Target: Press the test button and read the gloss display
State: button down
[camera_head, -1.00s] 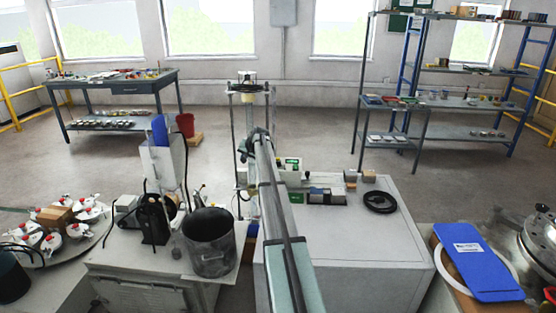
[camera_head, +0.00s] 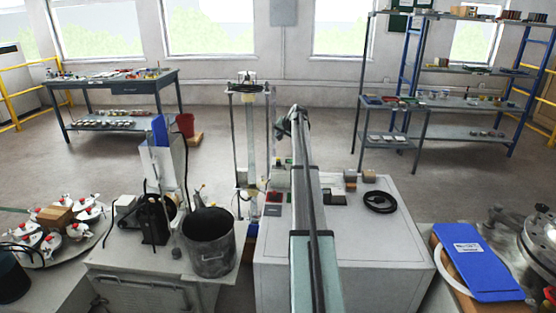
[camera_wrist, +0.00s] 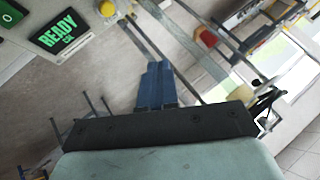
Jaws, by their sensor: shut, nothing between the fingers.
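The display (camera_wrist: 60,32) is at the upper left in the wrist view, tilted in the picture. It shows the green word READY on black, with smaller text below that I cannot read surely. A green button (camera_wrist: 6,17) with a white mark is cut off at the left edge beside it. My gripper (camera_wrist: 157,66) shows as two blue fingers together, shut and empty. It is right of and apart from the display and button in the picture. In the head view my arm covers much of the bench device, and my fingers cannot be made out.
A white cabinet (camera_head: 385,235) bears a coiled black cable (camera_head: 380,201) at right. A tall frame (camera_head: 235,140) stands left of my arm. A dark metal pot (camera_head: 209,242) stands at left. A blue board (camera_head: 477,262) lies at far right.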

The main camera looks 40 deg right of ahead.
aim_at(279, 159)
jog(key=shift+f, duration=0.15)
jog(key=shift+f, duration=4.3)
jog(key=shift+f, duration=0.85)
jog(key=shift+r, duration=0.85)
jog(key=shift+r, duration=0.15)
jog(key=shift+r, duration=2.4)
